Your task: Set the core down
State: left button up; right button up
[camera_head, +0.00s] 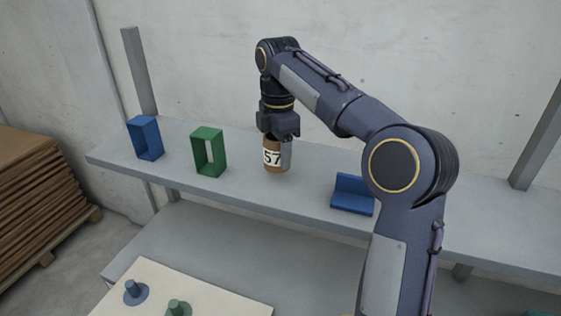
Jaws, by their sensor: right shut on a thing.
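The core (271,168) is a brown upright cylinder with a white label reading 57, at the middle of the view over the grey shelf (235,187). My right gripper (281,145) points down from above and is shut on the upper part of the core. One finger shows along the core's right side. I cannot tell whether the core's bottom touches the shelf or hangs just above it. My left gripper is not in view.
On the shelf stand a blue open frame (135,139) and a green open frame (196,152) to the left, and a blue angled holder (348,203) to the right. A pale board (210,296) below carries a blue peg (131,289) and a green peg (176,308). Stacked brown sheets (30,205) stand at left.

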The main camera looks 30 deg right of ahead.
jog(key=f, duration=0.3)
jog(key=shift+d+f+p, duration=0.2)
jog(key=shift+d+p, duration=0.1)
jog(key=shift+d, duration=0.05)
jog(key=shift+a+f, duration=0.1)
jog(key=shift+f, duration=0.05)
jog(key=shift+f, duration=0.2)
jog(key=o, duration=1)
jog(key=shift+r, duration=0.1)
